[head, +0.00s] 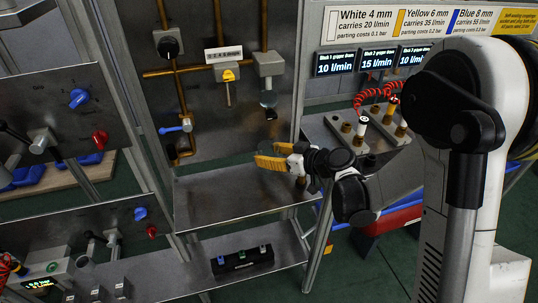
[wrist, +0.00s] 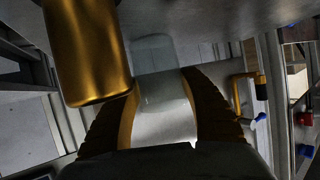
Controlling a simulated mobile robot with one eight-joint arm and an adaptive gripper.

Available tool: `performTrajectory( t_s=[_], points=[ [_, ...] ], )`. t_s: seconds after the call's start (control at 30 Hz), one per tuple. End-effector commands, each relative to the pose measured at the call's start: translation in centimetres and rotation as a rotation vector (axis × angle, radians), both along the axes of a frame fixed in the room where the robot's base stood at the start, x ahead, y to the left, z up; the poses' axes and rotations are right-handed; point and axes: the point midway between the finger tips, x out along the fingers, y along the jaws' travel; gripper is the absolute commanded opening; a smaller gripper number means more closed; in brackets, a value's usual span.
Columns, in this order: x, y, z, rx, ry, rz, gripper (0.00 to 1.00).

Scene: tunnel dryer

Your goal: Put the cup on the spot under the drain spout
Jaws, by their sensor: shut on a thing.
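My gripper (head: 264,155) is above the grey metal shelf, its yellow-lined fingers pointing left. In the wrist view the fingers are shut on a pale, translucent cup (wrist: 164,112). In the head view the cup is hard to make out against the dark panel. A brass pipe with a blue valve handle (head: 175,129) ends in a downward elbow, the drain spout (head: 182,153), left of my gripper and apart from it. The spout's pipe also shows at the right of the wrist view (wrist: 240,92). I cannot make out a marked spot under it.
The shelf (head: 215,205) looks clear beneath the spout. A brass cylinder (wrist: 85,50) is close beside the fingers in the wrist view. A black block (head: 242,261) sits on the lower shelf.

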Motion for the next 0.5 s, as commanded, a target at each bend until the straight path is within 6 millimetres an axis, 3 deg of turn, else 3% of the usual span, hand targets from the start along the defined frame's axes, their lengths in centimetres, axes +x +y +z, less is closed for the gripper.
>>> performTrajectory(
  t_s=[0.07,0.1,0.17,0.5],
  points=[
    [0.01,-0.01,-0.34,0.0,0.0,0.0,0.23],
    [0.01,-0.01,-0.38,0.0,0.0,0.0,0.56],
    [0.01,0.0,-0.27,0.0,0.0,0.0,0.74],
    [0.02,-0.01,-0.05,0.0,0.0,0.0,0.75]
  ],
)
